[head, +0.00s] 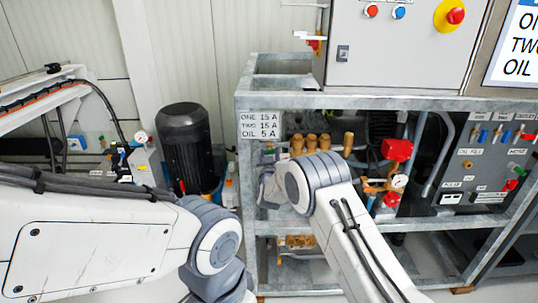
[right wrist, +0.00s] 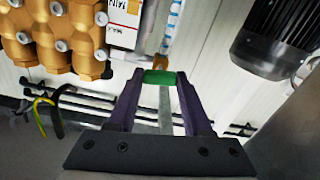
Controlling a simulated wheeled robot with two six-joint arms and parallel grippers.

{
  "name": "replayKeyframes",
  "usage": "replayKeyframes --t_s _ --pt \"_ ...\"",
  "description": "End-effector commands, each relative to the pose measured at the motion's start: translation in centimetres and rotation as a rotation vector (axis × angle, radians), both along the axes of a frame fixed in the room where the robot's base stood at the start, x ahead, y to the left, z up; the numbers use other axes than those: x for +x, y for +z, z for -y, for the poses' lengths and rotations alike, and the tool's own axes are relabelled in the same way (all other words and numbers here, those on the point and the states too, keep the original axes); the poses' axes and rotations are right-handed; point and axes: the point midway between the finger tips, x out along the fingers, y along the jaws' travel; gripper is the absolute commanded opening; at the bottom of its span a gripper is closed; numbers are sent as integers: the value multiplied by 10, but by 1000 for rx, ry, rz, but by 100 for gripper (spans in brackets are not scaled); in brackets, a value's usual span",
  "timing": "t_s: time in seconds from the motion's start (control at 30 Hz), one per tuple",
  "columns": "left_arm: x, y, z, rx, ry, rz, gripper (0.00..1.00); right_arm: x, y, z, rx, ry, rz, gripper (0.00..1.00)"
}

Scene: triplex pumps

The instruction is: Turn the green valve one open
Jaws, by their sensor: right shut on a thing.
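The green valve handle (right wrist: 159,77) is a small green block at the top of the right wrist view, in front of a brass fitting (right wrist: 160,62). My right gripper (right wrist: 161,82) has its two dark purple fingers on either side of the handle and is shut on it. In the head view my right gripper (head: 268,157) is at the left part of the pump frame, mostly hidden by my own wrist.
Brass pump heads (head: 311,144) stand right of my right gripper, inside the grey metal frame (head: 243,120). A black motor (head: 184,147) stands to the left.

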Motion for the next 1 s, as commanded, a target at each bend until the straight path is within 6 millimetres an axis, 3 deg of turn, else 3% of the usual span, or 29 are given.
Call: replayKeyframes --t_s 1.0 --pt "0 19 0 0 0 0 50 -1 -1 -2 -954 2 0 0"
